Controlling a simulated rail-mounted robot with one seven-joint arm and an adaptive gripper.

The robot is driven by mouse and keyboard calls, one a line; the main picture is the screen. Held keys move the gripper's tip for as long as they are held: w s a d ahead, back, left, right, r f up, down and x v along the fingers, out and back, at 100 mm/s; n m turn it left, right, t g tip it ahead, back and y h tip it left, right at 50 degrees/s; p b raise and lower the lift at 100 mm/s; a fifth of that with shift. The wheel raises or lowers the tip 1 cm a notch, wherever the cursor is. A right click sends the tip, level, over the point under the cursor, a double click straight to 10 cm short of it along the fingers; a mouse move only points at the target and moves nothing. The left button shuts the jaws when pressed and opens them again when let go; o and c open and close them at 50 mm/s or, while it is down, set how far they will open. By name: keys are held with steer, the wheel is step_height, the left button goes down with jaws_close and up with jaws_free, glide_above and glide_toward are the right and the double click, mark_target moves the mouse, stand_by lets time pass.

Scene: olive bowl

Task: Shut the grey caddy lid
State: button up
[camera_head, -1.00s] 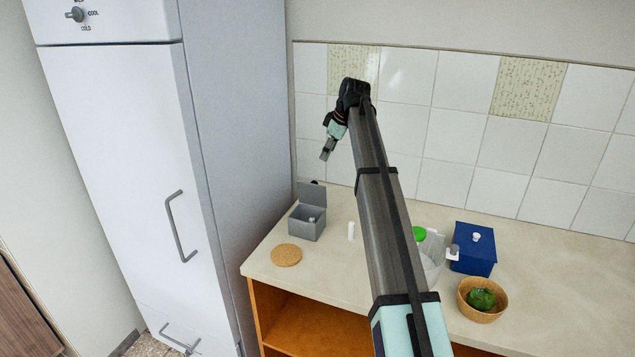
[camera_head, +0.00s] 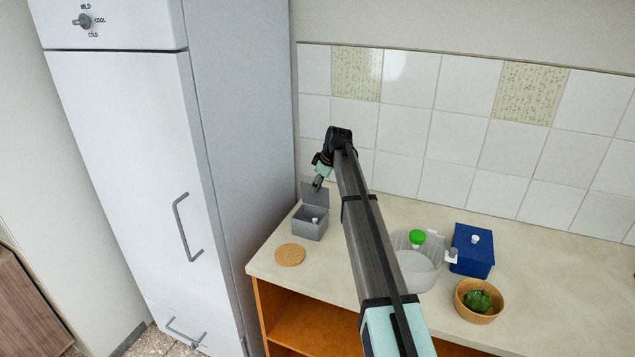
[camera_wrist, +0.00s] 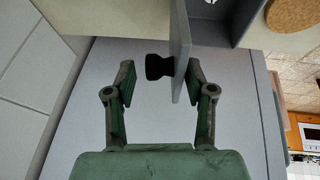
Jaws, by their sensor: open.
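The grey caddy (camera_head: 309,229) stands at the left end of the counter beside the fridge. Its grey lid (camera_head: 313,198) is up, roughly upright at the back. A small white thing sits inside the caddy. My gripper (camera_head: 318,184) is at the top of the raised lid, pointing down. In the wrist view my gripper (camera_wrist: 160,76) is open, with the lid's edge (camera_wrist: 181,60) and a black knob (camera_wrist: 157,67) on the lid's outer side showing between the fingers. The lid is close to the right finger; I cannot tell if they touch.
A round cork mat (camera_head: 290,255) lies in front of the caddy. To the right are a clear container (camera_head: 417,275) with a green-topped item, a blue lidded box (camera_head: 472,250) and a wooden bowl (camera_head: 463,305) with something green. The fridge side (camera_head: 240,150) is close on the left.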

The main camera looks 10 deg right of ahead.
steer(key=shift+f, duration=0.1)
jaws_close()
